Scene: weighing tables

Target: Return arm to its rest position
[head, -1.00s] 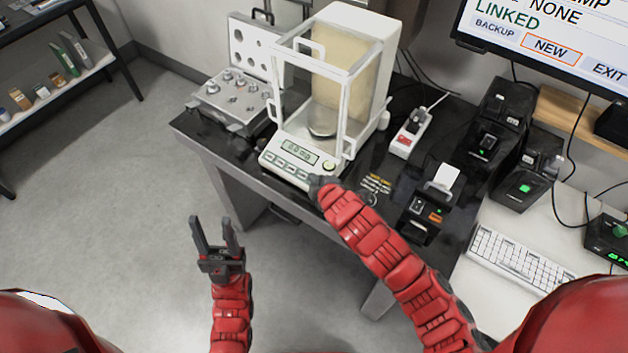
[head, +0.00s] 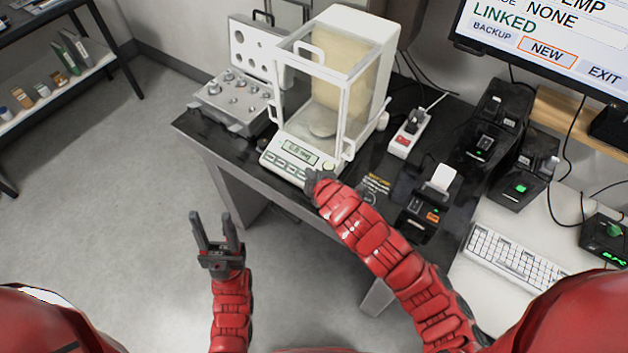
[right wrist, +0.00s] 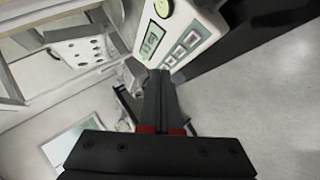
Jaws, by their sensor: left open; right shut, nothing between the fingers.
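My left gripper (head: 215,238) is open and empty, fingers pointing up the picture, over the floor left of the weighing table. My right arm reaches in from the lower right in the head view. Its gripper (head: 314,183) is at the front of the analytical balance (head: 362,85), by the right end of its key panel; its fingers hardly show there. In the right wrist view the right gripper (right wrist: 162,85) is shut with nothing in it. Its tips are close to the balance's panel (right wrist: 178,35); I cannot tell whether they touch.
An open case of weights (head: 235,95) stands left of the balance. A power strip (head: 405,140), a small printer (head: 425,205) and black devices (head: 488,140) stand to its right, with a keyboard (head: 520,260) and monitor (head: 550,40) beyond. The floor at left is clear.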

